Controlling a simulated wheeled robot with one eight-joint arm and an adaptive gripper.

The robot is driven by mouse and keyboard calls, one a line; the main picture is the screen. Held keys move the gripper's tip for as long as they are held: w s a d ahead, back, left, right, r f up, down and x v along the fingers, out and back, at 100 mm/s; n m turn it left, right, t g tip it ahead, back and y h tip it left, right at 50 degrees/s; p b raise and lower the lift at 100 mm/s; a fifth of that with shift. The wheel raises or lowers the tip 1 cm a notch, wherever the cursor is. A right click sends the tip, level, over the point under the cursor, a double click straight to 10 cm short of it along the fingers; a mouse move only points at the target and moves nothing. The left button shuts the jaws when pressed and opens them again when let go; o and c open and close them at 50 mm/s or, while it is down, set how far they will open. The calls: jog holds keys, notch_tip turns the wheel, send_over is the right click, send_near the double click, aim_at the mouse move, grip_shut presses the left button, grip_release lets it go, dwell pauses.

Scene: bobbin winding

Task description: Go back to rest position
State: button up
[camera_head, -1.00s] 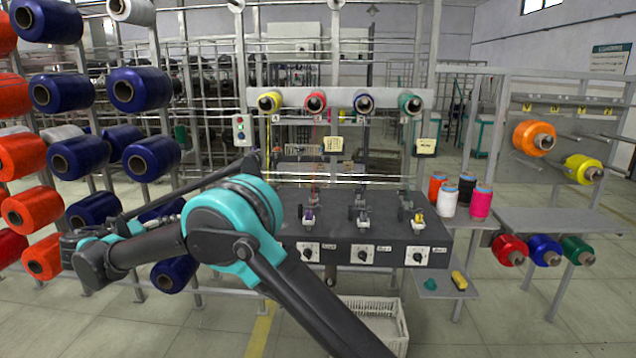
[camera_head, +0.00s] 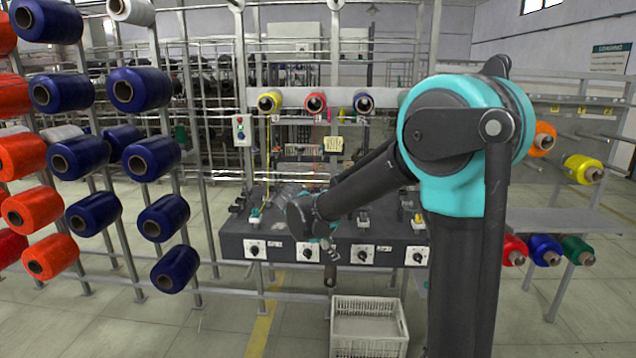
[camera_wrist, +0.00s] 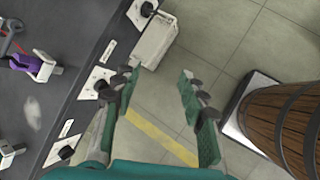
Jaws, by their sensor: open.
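My gripper (camera_wrist: 158,80) is open and empty in the wrist view, its two green-padded fingers well apart, with bare floor between them. In the head view my gripper (camera_head: 328,252) hangs low at the front edge of the dark winding bench (camera_head: 229,246) and is small and partly hidden by my wrist. My arm is folded, with its teal elbow high at right of centre. The bench's front face carries several white switch plates with black knobs. In the wrist view the bench (camera_wrist: 40,108) lies left of the fingers, with a purple piece (camera_wrist: 42,66) on top.
A white crate (camera_head: 369,346) stands on the floor before the bench. A wooden barrel (camera_wrist: 285,120) stands at right in the wrist view. A rack of large red and blue spools (camera_head: 62,92) fills the left. My arm hides part of the bench's right end.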

jog(key=s+d+f+m+y, duration=0.1)
jog(key=s+d+f+m, duration=0.2)
jog(key=s+d+m, duration=0.2)
jog(key=s+d+f+m+y, duration=0.2)
jog(key=s+d+f+m, duration=0.2)
jog(key=s+m, duration=0.4)
jog(key=s+d+f+m+g+y, duration=0.1)
jog(key=s+d+f+m, duration=0.3)
jog(key=s, duration=0.7)
jog(key=d+m+y, duration=0.1)
jog(key=d+m, duration=0.1)
jog(key=m, duration=0.1)
jog(key=shift+d+f+m, duration=0.15)
jog(key=shift+d+m, duration=0.15)
